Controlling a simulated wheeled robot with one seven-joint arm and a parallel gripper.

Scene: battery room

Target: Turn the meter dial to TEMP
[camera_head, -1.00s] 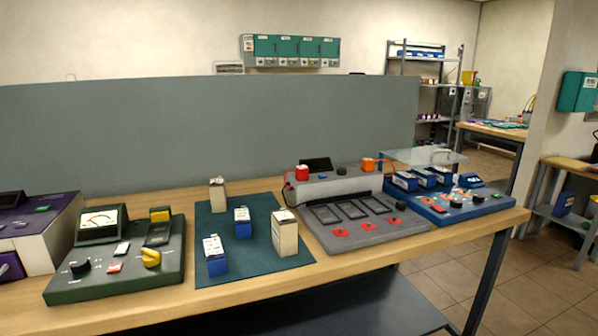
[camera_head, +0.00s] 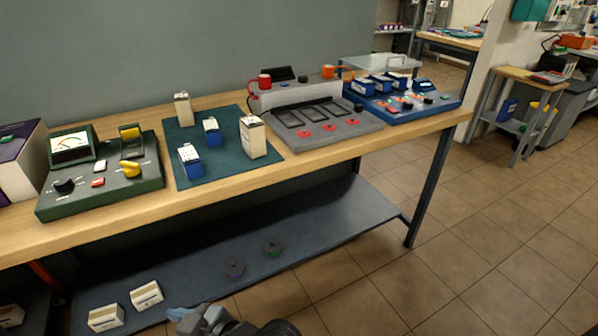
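A dark green meter unit (camera_head: 145,184) sits at the left of the wooden bench. It has an analog meter (camera_head: 71,146) with a white face at its back left. A black knob (camera_head: 64,186) is at its front left and a yellow knob (camera_head: 131,169) at its right. The label lettering is too small to read, so I cannot tell where TEMP is or which way either knob points. A grey part of my arm, apparently my gripper (camera_head: 215,321), shows at the bottom edge, low and well away from the unit. Its fingers cannot be made out.
A dark green mat (camera_head: 192,136) with several small batteries lies right of the meter unit. A grey charger (camera_head: 352,140) and a blue tray (camera_head: 436,105) stand farther right. The bench's front edge (camera_head: 230,180) and lower shelf (camera_head: 330,222) face me. Tiled floor (camera_head: 420,290) at right is clear.

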